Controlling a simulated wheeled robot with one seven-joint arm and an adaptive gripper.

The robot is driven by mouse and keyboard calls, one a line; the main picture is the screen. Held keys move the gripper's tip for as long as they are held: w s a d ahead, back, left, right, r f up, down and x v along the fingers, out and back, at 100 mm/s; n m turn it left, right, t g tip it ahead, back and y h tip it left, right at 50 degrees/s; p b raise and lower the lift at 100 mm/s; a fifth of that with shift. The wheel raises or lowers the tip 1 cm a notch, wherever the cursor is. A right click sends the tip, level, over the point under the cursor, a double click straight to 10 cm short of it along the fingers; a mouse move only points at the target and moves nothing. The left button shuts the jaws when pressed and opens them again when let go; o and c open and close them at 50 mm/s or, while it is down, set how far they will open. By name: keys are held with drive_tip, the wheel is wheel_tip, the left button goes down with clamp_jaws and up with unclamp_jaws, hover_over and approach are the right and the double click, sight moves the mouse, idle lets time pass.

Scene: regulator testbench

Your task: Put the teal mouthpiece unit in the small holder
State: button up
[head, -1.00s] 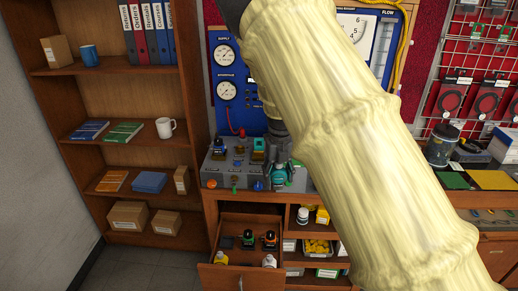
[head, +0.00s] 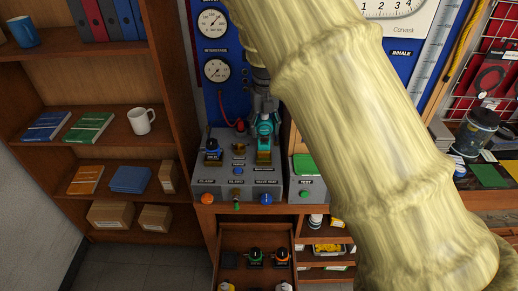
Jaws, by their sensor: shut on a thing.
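The teal mouthpiece unit (head: 265,128) shows just below my gripper (head: 263,106), above the right-hand mount (head: 264,157) on the grey bench console (head: 208,182). My gripper is shut on the teal unit, though its fingers are small and partly hidden. I cannot tell whether the unit touches the mount. A dark unit with a blue top (head: 213,152) stands in the left mount. A smaller middle mount (head: 238,149) lies between them and looks empty. I cannot tell for certain which mount is the small holder.
My pale-sleeved arm hides much of the right side. A green pad (head: 305,165) lies right of the mounts. An open drawer (head: 230,240) below holds several units. A blue gauge panel (head: 207,90) rises behind. A red hose (head: 240,124) stands near my gripper.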

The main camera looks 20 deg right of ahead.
sight(265, 115)
drive_tip(key=shift+s+d+f+b, duration=0.1)
drive_tip(key=shift+s+f+b, duration=0.1)
drive_tip(key=shift+f+b, duration=0.35)
drive_tip(key=s+f+b, duration=0.1)
drive_tip(key=f+b, duration=0.1)
drive_tip(key=shift+s+b, duration=0.35)
drive_tip(key=shift+b, duration=0.05)
drive_tip(key=f, duration=0.1)
drive_tip(key=w+f+b, duration=0.1)
drive_tip(key=shift+w+a+f, duration=0.15)
drive_tip(key=shift+a+f, duration=0.05)
drive_tip(key=shift+f, duration=0.1)
drive_tip(key=shift+w+f, duration=0.25)
drive_tip(key=shift+s+f+b, duration=0.4)
drive_tip(key=shift+s+b, duration=0.2)
drive_tip(key=shift+b, duration=0.25)
drive_tip(key=f+b, duration=0.1)
drive_tip(key=f, duration=0.1)
drive_tip(key=shift+w+f+b, duration=0.3)
drive_tip(key=shift+w+b, duration=0.1)
drive_tip(key=shift+s+d, duration=0.1)
drive_tip(key=shift+c, duration=0.5)
drive_tip(key=shift+s+r, duration=0.1)
drive_tip(key=shift+r, duration=0.1)
drive_tip(key=o, duration=1.3)
drive_tip(key=shift+r, duration=0.15)
wheel_tip(265, 115, up, 12)
drive_tip(key=p, duration=0.9)
drive_tip(key=shift+p, duration=0.35)
